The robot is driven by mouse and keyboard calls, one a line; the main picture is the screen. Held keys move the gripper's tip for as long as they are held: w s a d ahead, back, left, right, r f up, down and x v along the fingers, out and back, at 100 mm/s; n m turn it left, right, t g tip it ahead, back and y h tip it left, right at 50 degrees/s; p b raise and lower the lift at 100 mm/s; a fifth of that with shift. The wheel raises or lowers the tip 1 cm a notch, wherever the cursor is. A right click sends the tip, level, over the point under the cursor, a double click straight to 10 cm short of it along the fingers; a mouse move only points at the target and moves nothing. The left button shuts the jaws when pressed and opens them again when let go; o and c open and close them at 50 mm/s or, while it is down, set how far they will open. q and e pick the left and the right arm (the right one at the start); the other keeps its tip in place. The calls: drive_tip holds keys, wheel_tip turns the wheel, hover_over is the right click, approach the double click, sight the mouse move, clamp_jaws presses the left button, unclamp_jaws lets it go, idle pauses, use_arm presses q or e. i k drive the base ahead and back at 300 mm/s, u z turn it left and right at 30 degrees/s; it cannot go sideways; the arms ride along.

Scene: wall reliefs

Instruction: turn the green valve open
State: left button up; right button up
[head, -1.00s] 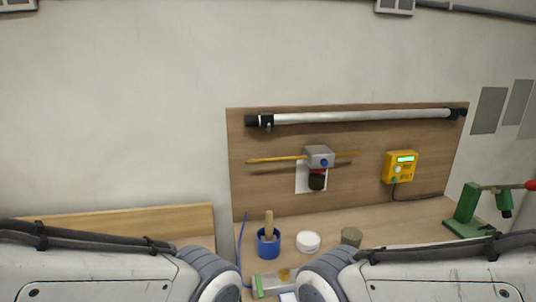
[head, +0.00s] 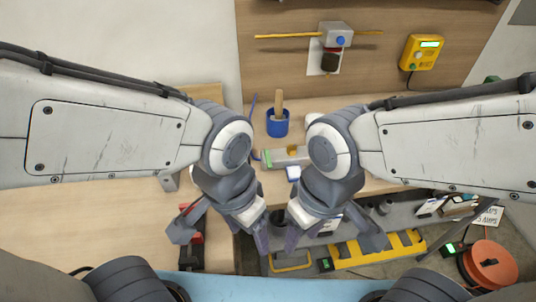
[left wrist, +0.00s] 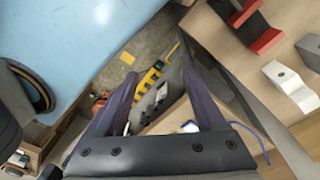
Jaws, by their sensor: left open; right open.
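I cannot make out a clear green valve in either view. A grey metal piece (head: 290,156) with a green left end and a brass-coloured part on top lies on the workbench, partly behind my right arm. My left gripper (head: 221,236) is open and empty in front of the bench in the head view, left of my right gripper. Its two spread fingers also show in the left wrist view (left wrist: 160,80), with nothing between them. My right gripper (head: 333,238) is open, and I see nothing held in it.
A blue cup (head: 277,125) with a wooden handle stands on the bench. A wall box (head: 335,36) with a yellow rod and a yellow device (head: 423,52) are on the backboard. Below are a yellow rack (head: 375,250) and an orange round object (head: 491,263). A red-and-black tool (head: 192,240) lies left.

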sight(268, 159)
drive_tip(key=u, duration=1.1)
drive_tip(key=k, duration=0.95)
drive_tip(key=z, duration=0.75)
drive_tip(key=i, duration=0.95)
